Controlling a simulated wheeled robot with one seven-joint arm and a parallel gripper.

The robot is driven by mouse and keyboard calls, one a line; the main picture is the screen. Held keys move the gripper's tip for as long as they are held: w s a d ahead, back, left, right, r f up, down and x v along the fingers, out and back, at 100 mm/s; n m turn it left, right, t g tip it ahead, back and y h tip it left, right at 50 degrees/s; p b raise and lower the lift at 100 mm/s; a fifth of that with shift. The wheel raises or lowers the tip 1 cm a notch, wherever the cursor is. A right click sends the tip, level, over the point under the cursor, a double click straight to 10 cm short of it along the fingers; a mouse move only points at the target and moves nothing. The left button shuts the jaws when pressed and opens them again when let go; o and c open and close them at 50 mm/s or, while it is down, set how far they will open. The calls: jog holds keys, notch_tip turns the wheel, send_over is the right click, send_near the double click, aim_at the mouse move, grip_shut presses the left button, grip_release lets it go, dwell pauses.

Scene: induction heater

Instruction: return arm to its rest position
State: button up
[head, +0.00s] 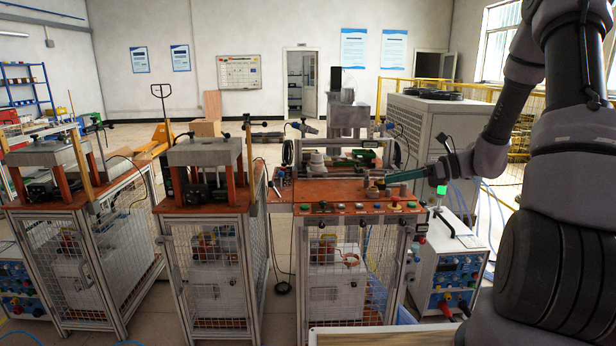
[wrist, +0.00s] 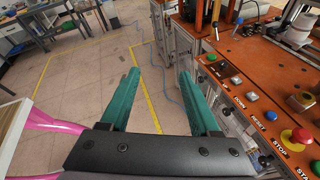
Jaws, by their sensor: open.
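My gripper (head: 405,175) reaches in from the right in the head view, over the right part of the orange-topped workstation (head: 340,190). In the wrist view its two teal fingers (wrist: 160,95) are spread apart with nothing between them. Bare floor shows past the fingers there. The workstation's button panel (wrist: 255,115) lies just right of the fingers, with a red stop button (wrist: 300,136) near the right edge. My arm is bent, with its upper links at the right of the head view.
Two caged benches (head: 90,195) (head: 212,200) stand to the left. A white cabinet (head: 440,125) stands behind the workstation, and a blue-and-white power unit (head: 450,270) at its right. A light-coloured board edge (head: 380,336) is at the bottom. Floor (wrist: 90,75) left of the workstation is open.

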jog(key=s+d+r+n+t+h, duration=0.1)
jog(key=s+r+n+t+h, duration=0.2)
jog(key=s+r+n+h, duration=0.9)
jog(key=s+r+n, duration=0.7)
jog(key=s+r, duration=0.1)
jog(key=s, duration=0.3)
jog(key=shift+r+n, duration=0.25)
jog(key=shift+n, duration=0.05)
